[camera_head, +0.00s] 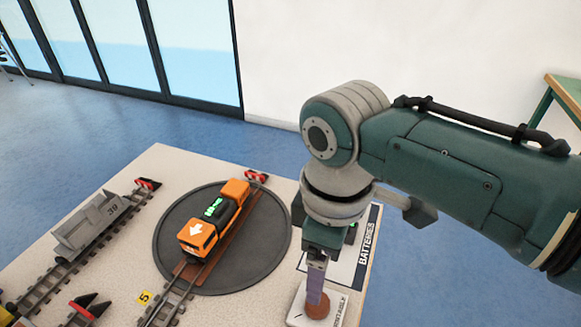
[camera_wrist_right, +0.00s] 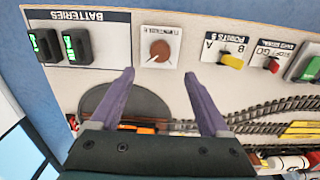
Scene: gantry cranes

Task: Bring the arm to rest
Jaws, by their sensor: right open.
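My right arm (camera_head: 455,165) reaches in from the right side in the head view and bends down over the table. My right gripper (camera_head: 316,280) points down above the brown round knob (camera_head: 318,306) on a white plate near the table edge. In the right wrist view my right gripper (camera_wrist_right: 158,76) is open, its two purple fingers apart with nothing between them. The knob (camera_wrist_right: 160,50) shows beyond the fingertips and looks clear of them. My left gripper is not in view.
An orange locomotive (camera_head: 202,234) stands on the dark turntable (camera_head: 267,258). A grey wagon (camera_head: 92,225) stands on the left track. The BATTERIES panel (camera_wrist_right: 108,22) holds two green-lit batteries. A yellow lever (camera_wrist_right: 232,61) and red lever (camera_wrist_right: 271,65) stand beside the knob.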

